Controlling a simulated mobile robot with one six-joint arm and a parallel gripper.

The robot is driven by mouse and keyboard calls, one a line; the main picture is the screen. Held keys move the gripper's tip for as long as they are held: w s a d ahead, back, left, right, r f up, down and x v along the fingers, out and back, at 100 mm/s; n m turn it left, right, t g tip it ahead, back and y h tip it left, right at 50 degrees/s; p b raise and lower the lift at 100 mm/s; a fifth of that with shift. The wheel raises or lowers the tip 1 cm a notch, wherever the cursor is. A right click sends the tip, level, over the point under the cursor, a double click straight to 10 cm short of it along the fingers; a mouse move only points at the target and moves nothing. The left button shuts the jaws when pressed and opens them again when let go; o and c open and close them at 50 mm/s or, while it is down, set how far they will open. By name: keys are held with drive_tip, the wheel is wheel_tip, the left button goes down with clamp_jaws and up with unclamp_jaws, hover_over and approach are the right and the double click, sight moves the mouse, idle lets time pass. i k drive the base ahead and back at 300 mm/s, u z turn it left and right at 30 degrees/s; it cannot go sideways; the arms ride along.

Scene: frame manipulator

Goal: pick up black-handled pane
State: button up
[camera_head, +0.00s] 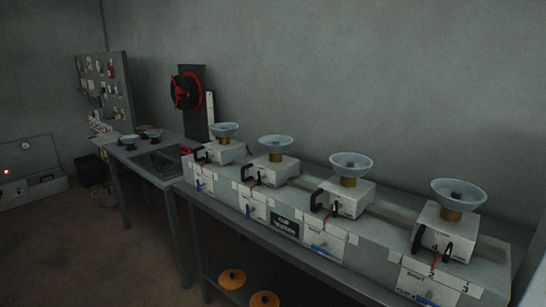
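I cannot tell for sure which thing is the black-handled pane. A dark flat panel (160,162) lies in the top of the left table; no handle on it is clear from here. Several white boxes stand in a row on a long grey bench, the nearest one (440,234) at the right. Black handle-like loops show on their sides, such as the black loop (317,201) on the second box from the right (347,198). Each box carries a pale bowl-shaped dish on a brass neck. My gripper is not in view.
The long bench (390,260) has labels and blue levers on its front. Two orange round objects (232,279) sit low beneath it. A red reel (186,91) stands on a dark upright board at the wall. A pegboard (104,82) is at the back left. Open floor (80,250) lies at left.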

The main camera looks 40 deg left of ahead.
sight(163, 166)
drive_tip(key=u, duration=2.45)
